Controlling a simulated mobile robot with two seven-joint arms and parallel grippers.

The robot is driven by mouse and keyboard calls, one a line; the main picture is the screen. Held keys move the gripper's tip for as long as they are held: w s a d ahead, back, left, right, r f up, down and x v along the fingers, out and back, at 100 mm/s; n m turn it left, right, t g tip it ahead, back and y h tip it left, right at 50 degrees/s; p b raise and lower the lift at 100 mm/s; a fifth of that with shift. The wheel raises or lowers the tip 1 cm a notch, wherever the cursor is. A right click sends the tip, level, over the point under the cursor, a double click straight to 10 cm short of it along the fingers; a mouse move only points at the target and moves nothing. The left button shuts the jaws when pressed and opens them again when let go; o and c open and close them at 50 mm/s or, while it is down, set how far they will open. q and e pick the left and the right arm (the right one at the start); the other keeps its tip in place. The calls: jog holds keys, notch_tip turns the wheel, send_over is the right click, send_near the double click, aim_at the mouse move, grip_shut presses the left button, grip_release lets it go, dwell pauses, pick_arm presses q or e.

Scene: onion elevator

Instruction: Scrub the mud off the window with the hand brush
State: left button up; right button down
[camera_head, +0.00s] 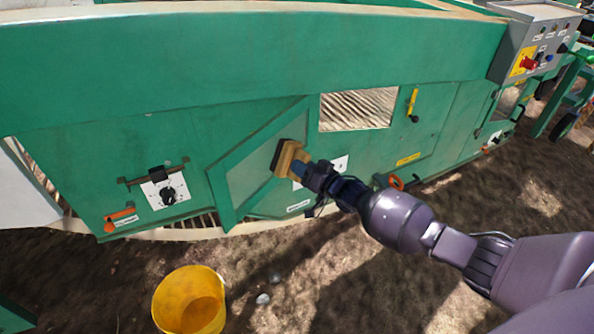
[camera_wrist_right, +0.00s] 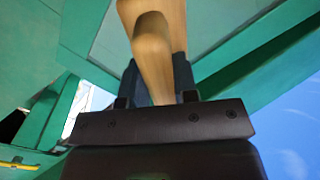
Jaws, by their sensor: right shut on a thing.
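The hand brush (camera_head: 290,160) has a wooden body and dark bristles. My right gripper (camera_head: 305,170) is shut on it and holds it up at the window (camera_head: 254,172) in the green machine's side. The bristles face the pane near its right part; I cannot tell whether they touch. In the right wrist view the brush's wooden handle (camera_wrist_right: 152,55) stands between the fingers, with the pane (camera_wrist_right: 220,28) behind it. The pane looks grey-green and I make out no clear mud on it; the part behind the brush is hidden. My left gripper is not in view.
The green machine (camera_head: 250,65) fills the back, with a slatted opening (camera_head: 358,109), a black knob (camera_head: 168,195), an orange handle (camera_head: 120,216) and a grey control box (camera_head: 540,45). A yellow bucket (camera_head: 190,300) stands on the ground in front. Small stones lie beside it.

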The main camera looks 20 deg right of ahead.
jog(key=shift+w+d, duration=0.35)
jog(key=shift+d, duration=0.25)
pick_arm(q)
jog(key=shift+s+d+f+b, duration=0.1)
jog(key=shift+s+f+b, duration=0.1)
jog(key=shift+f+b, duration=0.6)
pick_arm(e)
jog(key=d, duration=0.1)
jog(key=w+d, duration=0.1)
jog(key=d, duration=0.1)
jog(key=shift+w, duration=0.1)
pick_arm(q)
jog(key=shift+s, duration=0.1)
pick_arm(e)
jog(key=shift+a+r, duration=0.1)
jog(key=shift+r, duration=0.1)
